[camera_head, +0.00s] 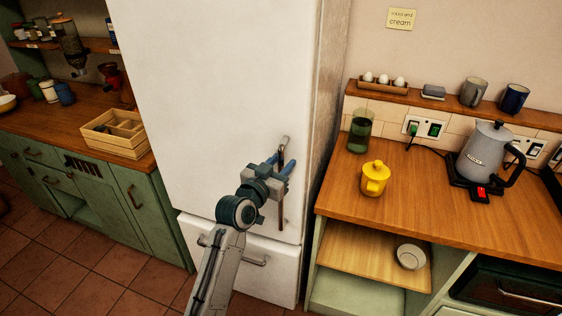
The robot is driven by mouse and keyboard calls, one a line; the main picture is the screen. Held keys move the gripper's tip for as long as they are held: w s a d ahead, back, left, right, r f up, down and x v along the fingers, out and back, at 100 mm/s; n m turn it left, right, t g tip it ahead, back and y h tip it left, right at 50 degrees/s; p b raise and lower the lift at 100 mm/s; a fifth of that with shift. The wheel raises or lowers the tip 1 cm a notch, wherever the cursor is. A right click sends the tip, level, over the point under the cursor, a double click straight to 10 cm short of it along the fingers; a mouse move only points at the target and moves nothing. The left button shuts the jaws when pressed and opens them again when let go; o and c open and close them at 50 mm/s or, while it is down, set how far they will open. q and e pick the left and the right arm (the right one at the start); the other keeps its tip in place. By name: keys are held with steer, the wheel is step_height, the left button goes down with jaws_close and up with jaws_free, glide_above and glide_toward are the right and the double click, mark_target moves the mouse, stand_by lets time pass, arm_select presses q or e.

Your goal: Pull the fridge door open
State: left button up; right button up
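The fridge is white, and its large upper door (215,90) is shut, flush above a lower drawer front (275,265). A dark vertical handle bar (281,210) with a pale upper mount sits near the door's right edge. My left gripper (283,162) is at the upper part of this handle. Its two blue fingers are apart, one on each side of the bar, and look open. Contact with the bar cannot be made out. The gripper body hides the middle of the handle. My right gripper is not in view.
A wooden counter (440,210) at the right holds a yellow lidded pot (375,178), a green glass (360,131) and a grey kettle (485,152). A wooden crate (114,134) stands on the left counter. The tiled floor (95,260) before the left cabinets is clear.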

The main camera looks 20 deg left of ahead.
arm_select(q)
steer(key=shift+c, duration=0.2)
jaws_close()
steer(key=shift+s, duration=0.15)
